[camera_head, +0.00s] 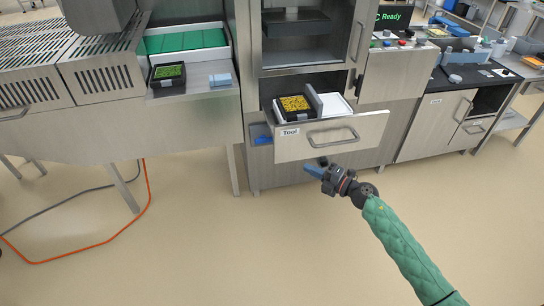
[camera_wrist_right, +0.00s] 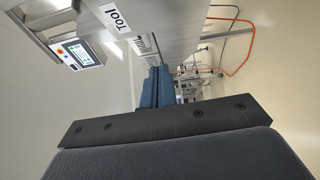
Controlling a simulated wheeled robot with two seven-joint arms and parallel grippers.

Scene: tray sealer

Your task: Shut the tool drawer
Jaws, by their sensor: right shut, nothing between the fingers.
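The tool drawer (camera_head: 292,148) is pulled out of the steel machine in the head view, with a "Tool" label and a bar handle (camera_head: 333,136) on its front. A black tray (camera_head: 283,116) with yellow contents and a white piece (camera_head: 336,105) are in it. My right gripper (camera_head: 312,170) is shut and empty, just below and in front of the drawer front. In the right wrist view, its blue fingers (camera_wrist_right: 158,86) are together near the labelled drawer front (camera_wrist_right: 150,22); whether they touch it cannot be told. My left gripper is out of view.
A steel counter (camera_head: 190,97) at left holds a black tray of green contents (camera_head: 168,75) and blue items. A control panel (camera_head: 397,72) with buttons stands right of the drawer. An orange hose (camera_head: 147,205) lies on the left floor. The floor in front is clear.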

